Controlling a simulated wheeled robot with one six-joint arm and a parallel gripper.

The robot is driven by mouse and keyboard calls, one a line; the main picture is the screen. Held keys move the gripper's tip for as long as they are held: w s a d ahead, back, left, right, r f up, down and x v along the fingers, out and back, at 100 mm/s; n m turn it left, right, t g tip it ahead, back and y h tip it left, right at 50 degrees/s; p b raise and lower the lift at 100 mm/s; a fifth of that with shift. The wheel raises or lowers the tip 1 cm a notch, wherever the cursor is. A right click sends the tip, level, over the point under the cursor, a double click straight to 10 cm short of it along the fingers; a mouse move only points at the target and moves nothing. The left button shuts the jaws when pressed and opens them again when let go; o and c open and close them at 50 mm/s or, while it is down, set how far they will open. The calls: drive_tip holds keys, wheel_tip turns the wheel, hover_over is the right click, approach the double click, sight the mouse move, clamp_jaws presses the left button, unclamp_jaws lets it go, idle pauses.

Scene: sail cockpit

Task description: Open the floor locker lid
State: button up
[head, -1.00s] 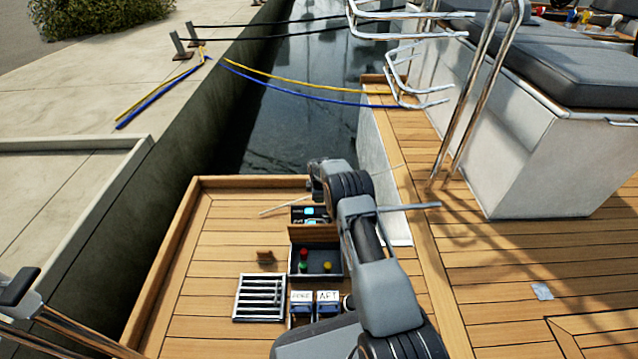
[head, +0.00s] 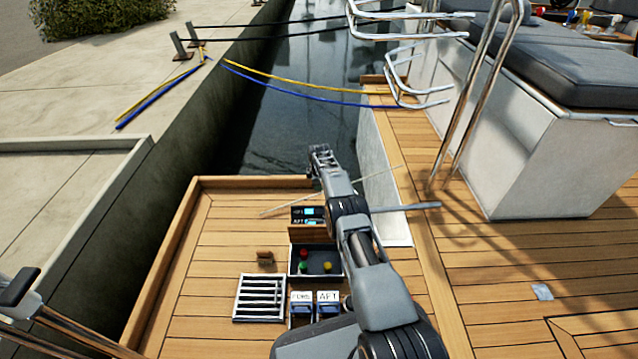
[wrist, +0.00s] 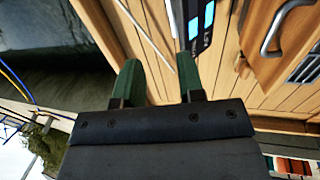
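My gripper (head: 320,150) is at the far end of my arm, above the far edge of the low teak platform, with dark water beyond it. In the wrist view its two green fingers (wrist: 160,80) are apart, with nothing between them. A wooden panel with a metal pull handle (wrist: 285,28) shows at the upper right of that view, apart from the fingers; I cannot tell if it is the locker lid. A seam outlines a teak deck panel (head: 600,335) at the lower right, possibly the floor locker lid; it lies flush and is cut by the frame, far from my gripper.
On the platform are a slatted grille (head: 260,298), a small wooden block (head: 264,256), a dark box with coloured round pieces (head: 316,268), and display screens (head: 308,214). A steel rail (head: 470,110) and white cushioned seat (head: 545,160) stand right. The deck between is mostly clear.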

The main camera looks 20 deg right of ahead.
idle(0.3)
drive_tip(key=p+v, duration=0.9)
drive_tip(key=v, duration=0.4)
drive_tip(key=shift+r, duration=0.4)
